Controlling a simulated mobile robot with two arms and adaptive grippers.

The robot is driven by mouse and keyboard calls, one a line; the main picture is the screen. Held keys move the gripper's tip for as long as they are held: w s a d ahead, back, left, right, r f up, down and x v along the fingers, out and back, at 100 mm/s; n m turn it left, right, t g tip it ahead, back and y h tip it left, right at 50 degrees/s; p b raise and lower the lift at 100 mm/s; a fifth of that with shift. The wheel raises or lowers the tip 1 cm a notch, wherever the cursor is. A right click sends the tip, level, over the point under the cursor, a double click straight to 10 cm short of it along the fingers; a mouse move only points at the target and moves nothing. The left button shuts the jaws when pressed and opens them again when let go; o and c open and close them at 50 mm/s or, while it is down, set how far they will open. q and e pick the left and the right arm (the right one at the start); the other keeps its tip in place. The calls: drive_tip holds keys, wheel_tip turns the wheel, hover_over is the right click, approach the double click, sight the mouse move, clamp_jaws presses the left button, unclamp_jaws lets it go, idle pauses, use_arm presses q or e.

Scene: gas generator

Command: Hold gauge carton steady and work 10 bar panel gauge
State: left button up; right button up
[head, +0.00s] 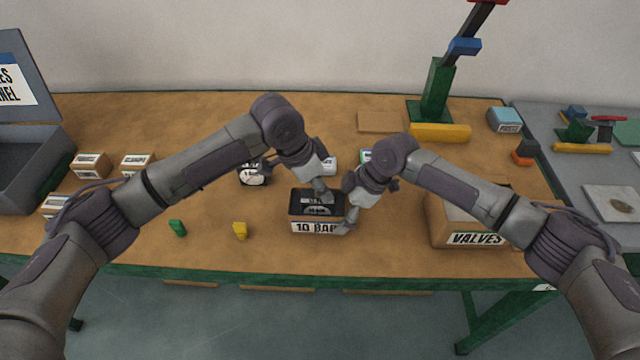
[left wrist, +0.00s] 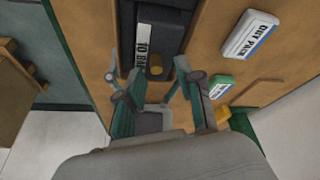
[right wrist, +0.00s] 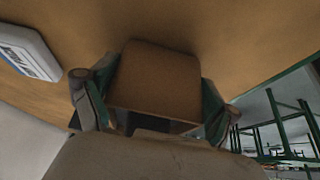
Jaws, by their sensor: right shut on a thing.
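The gauge carton (head: 294,226), labelled 10 BAR, stands on the bench at the centre front. The dark panel gauge (head: 316,209) with a round dial shows in its open top. My left gripper (head: 322,193) is over the carton. In the left wrist view its fingers (left wrist: 148,72) are apart, on either side of a small brass-coloured stub (left wrist: 155,69) beside the dark gauge; contact cannot be told. My right gripper (head: 346,222) is at the carton's right side. In the right wrist view its fingers (right wrist: 150,85) are shut on the brown cardboard carton (right wrist: 158,80).
A VALVES box (head: 440,229) stands to the right. A round gauge (head: 252,177) and small cartons (head: 89,166) are to the left. Green (head: 177,228) and yellow (head: 240,231) pieces lie in front. A green post (head: 437,90) stands behind. The front left bench is mostly clear.

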use_arm(q)
drive_tip(key=shift+r, duration=0.1)
drive_tip(key=v, duration=1.2)
use_arm(e)
drive_tip(key=o, duration=0.6)
